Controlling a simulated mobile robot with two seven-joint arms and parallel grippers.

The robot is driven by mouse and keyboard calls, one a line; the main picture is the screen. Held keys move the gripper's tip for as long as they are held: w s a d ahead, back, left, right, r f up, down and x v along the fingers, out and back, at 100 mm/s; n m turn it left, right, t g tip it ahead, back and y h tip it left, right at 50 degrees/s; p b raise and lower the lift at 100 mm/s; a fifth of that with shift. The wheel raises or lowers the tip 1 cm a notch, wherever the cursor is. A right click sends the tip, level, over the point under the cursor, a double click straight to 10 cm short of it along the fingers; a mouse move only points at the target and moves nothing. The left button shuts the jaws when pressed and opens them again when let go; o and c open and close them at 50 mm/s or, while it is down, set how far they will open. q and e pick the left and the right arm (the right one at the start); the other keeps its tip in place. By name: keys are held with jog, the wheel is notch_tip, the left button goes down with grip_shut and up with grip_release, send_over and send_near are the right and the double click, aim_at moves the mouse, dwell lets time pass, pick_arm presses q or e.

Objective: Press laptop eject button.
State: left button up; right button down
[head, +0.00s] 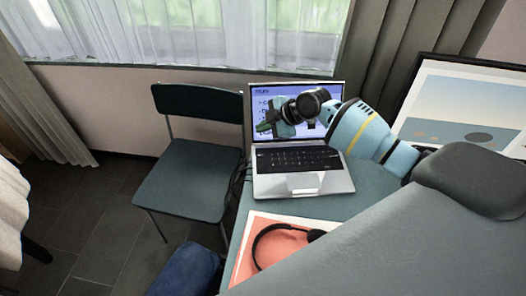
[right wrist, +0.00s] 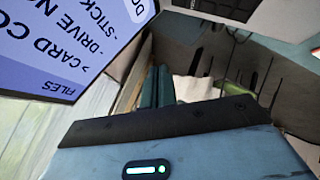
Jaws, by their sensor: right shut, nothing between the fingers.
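The open silver laptop (head: 330,180) stands on the table, with a black keyboard and a lit blue screen. The screen with its text also shows in the right wrist view (right wrist: 60,45), upper left. I cannot make out an eject button in either view. My right gripper (head: 271,127) is in front of the screen's left part, above the keyboard, and hides some of the screen text. Its fingers (right wrist: 156,90) are together and hold nothing. I cannot tell whether they touch the laptop. My left gripper is not in view.
The blue-grey table (head: 357,190) carries a print with headphones (head: 258,252) in front of the laptop. A chair (head: 190,175) stands left of the table, with cables between. A framed picture (head: 455,105) is at the right. Curtains and a window are behind.

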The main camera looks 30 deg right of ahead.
aim_at(263, 156)
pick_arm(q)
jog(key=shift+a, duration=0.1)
pick_arm(e)
jog(key=shift+s+a, duration=0.1)
